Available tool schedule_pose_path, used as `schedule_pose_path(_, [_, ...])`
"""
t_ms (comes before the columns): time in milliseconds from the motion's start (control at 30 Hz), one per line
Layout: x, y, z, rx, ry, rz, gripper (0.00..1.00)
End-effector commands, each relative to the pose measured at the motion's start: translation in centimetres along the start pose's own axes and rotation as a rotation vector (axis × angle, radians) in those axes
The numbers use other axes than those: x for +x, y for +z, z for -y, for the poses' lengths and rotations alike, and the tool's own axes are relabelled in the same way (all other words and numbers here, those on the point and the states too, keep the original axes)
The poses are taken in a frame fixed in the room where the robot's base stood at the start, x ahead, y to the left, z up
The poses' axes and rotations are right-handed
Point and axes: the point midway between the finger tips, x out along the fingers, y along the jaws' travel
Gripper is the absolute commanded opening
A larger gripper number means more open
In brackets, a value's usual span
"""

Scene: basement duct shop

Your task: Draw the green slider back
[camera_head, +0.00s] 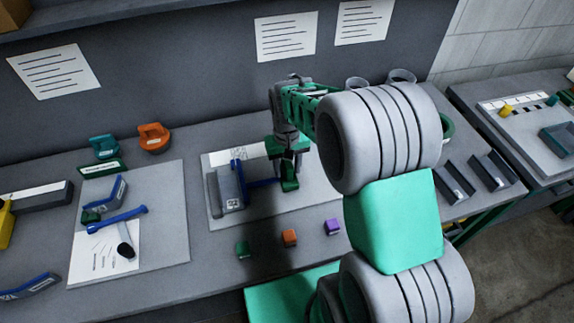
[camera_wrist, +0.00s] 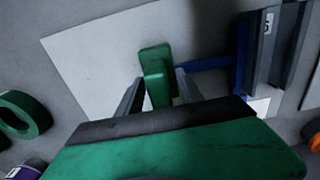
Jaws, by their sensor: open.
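The green slider (camera_wrist: 156,72) stands on a pale board, near a blue bar (camera_wrist: 205,64) that runs to a grey and blue block (camera_wrist: 264,52). In the head view the slider (camera_head: 290,185) shows just below my gripper (camera_head: 291,165), with the grey and blue block (camera_head: 230,186) to its left. In the wrist view my gripper (camera_wrist: 158,92) is open, one finger on each side of the slider's near part. Whether the fingers touch it cannot be told. My gripper hides part of the slider in the head view.
Small green (camera_head: 242,249), orange (camera_head: 289,237) and purple (camera_head: 332,226) blocks lie near the bench's front edge. A board with a blue-handled tool (camera_head: 117,219) is at left. A green ring (camera_wrist: 22,114) lies left in the wrist view. Dark grey brackets (camera_head: 455,182) stand at right.

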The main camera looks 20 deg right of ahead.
Motion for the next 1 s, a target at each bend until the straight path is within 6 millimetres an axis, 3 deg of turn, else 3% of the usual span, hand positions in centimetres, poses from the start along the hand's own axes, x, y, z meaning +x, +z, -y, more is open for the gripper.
schedule_pose_path(200, [0.02,-0.06,0.02,0.000,0.000,-0.002,0.43])
schedule_pose_path(733, [-0.03,-0.06,0.02,0.000,0.000,-0.002,0.00])
schedule_pose_path(1000, [-0.05,-0.07,0.02,-0.001,0.000,-0.002,0.00])
